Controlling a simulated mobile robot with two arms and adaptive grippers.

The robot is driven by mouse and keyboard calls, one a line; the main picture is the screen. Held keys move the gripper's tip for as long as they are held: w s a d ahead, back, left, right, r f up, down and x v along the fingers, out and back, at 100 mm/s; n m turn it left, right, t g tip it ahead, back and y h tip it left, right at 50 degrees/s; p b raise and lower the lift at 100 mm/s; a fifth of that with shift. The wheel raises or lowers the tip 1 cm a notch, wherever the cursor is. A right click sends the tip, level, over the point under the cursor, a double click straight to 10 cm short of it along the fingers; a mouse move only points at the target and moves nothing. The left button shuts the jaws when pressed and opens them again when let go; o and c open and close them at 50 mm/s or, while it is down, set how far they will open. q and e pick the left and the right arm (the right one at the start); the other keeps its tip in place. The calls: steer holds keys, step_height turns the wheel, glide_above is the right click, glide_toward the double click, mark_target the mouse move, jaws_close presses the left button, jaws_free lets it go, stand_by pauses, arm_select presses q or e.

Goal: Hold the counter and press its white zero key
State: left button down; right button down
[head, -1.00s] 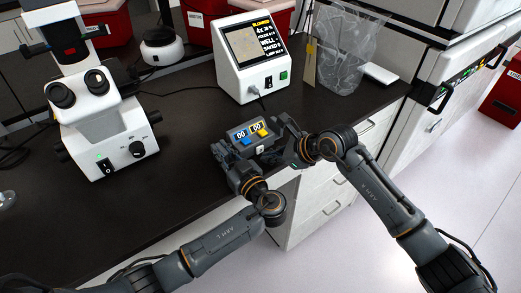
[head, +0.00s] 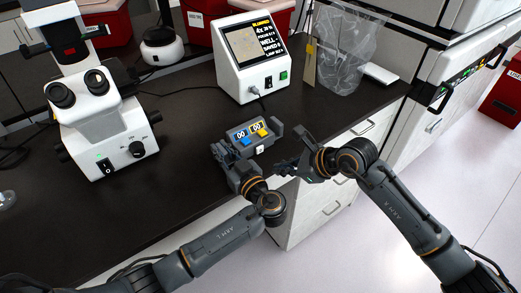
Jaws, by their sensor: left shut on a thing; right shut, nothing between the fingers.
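The counter (head: 246,147) is a small dark box near the front edge of the bench. It has two displays reading 00, a blue key, a yellow key and a white zero key (head: 260,150) on its front right. My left gripper (head: 250,150) is shut on the counter, with its fingers at the counter's left and right sides. My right gripper (head: 281,169) is shut and empty. It is just right of and in front of the counter, apart from the white key, which shows uncovered.
A white microscope (head: 98,115) stands at the left. A white display unit (head: 250,62) is behind the counter, with a cable on the bench. The dark bench top (head: 180,150) is clear left of the counter.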

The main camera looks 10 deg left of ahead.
arm_select(q)
steer(key=c, duration=1.3)
jaws_free()
steer(key=shift+o, duration=0.2)
steer(key=shift+d, duration=0.1)
steer(key=v, duration=1.2)
steer(key=shift+f, duration=0.1)
